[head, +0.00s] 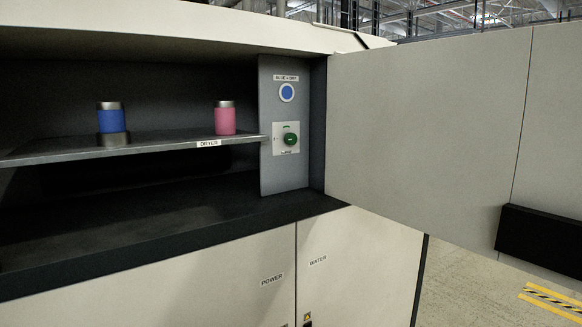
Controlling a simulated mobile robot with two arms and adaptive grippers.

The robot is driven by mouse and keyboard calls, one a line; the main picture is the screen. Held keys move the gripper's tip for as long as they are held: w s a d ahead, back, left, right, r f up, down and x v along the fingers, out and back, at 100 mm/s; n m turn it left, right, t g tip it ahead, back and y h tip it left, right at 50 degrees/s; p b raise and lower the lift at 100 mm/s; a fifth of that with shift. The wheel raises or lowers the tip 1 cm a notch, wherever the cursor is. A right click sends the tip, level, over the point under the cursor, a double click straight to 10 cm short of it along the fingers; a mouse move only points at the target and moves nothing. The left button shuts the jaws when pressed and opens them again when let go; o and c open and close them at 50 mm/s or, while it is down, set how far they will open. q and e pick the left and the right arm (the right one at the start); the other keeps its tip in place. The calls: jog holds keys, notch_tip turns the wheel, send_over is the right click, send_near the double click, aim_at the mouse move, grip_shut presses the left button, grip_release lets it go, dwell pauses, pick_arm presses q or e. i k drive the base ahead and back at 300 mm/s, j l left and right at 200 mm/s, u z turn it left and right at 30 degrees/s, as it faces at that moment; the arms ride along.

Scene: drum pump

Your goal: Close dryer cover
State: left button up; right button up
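The dryer cover (420,130) is a large light-grey panel, swung open to the right of the cabinet. It carries a black bar (540,239) at its lower right, which runs out of the picture. The dryer opening at the left is uncovered and shows a metal shelf (165,144) labelled DRYER. A blue cylinder with a metal top (111,119) stands on a dark round base on the shelf. A pink cylinder (225,120) stands farther right on the shelf. Neither of my grippers is in the picture.
A grey control panel inside the opening has a blue button (287,92) and a green knob (290,139). Lower cabinet doors are labelled POWER (272,280) and WATER (318,260). Open floor with yellow-and-black marking (552,297) lies at the lower right.

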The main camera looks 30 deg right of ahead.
aim_at(472, 143)
jog(key=k+l, duration=0.3)
jog(key=l, duration=0.2)
jog(key=k+l+u, duration=0.15)
jog(key=k+l, duration=0.2)
jog(key=l, duration=0.15)
jog(key=k+l, duration=0.1)
jog(key=l, duration=0.35)
jog(key=l+u, duration=0.15)
jog(key=l, duration=0.35)
jog(key=k+l, duration=0.2)
jog(key=l, duration=0.25)
jog(key=k+l+u, duration=0.15)
jog(key=l, duration=0.75)
jog(key=l+u, duration=0.1)
jog(key=l, duration=0.5)
